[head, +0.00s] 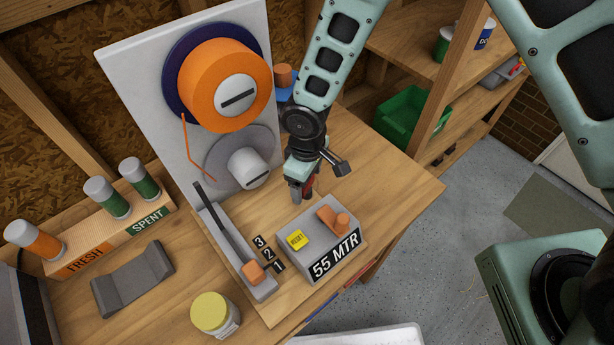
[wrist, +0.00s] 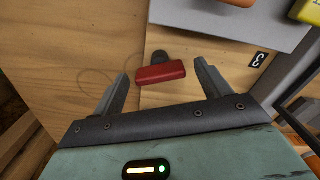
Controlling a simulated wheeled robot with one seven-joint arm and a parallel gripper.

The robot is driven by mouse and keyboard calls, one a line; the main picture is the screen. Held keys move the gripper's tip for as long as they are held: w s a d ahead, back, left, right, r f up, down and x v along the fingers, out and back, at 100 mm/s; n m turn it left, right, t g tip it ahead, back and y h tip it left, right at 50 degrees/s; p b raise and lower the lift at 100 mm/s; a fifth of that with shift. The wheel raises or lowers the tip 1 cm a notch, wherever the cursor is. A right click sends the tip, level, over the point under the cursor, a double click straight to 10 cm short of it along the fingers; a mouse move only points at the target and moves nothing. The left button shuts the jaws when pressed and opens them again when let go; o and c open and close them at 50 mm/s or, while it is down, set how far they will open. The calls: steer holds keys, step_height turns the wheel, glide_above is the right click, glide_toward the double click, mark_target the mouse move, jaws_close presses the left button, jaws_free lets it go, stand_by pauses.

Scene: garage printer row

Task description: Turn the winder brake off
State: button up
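A small red bar handle (wrist: 162,73) with a dark rounded end piece (wrist: 160,56) is at the wooden bench top in the wrist view. It is the likeliest winder brake, but I see no label on it. My gripper (wrist: 160,72) is open, with one finger on each side of the red bar and gaps on both sides. In the head view my gripper (head: 303,190) points down beside the winder, behind the counter box, and mostly hides the red piece. The winder (head: 238,95) has an orange spool on an upright grey panel. Its on or off position is unclear.
A grey counter box (head: 320,243) reading "55 MTR", with yellow reset button and orange crank, is close in front. A yellow-lidded jar (head: 214,314) is nearer. Bench right of my gripper is clear.

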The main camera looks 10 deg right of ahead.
steer(key=shift+r, duration=0.1)
step_height(320, 180, up, 17)
steer(key=b, duration=0.3)
steer(key=shift+r, duration=0.1)
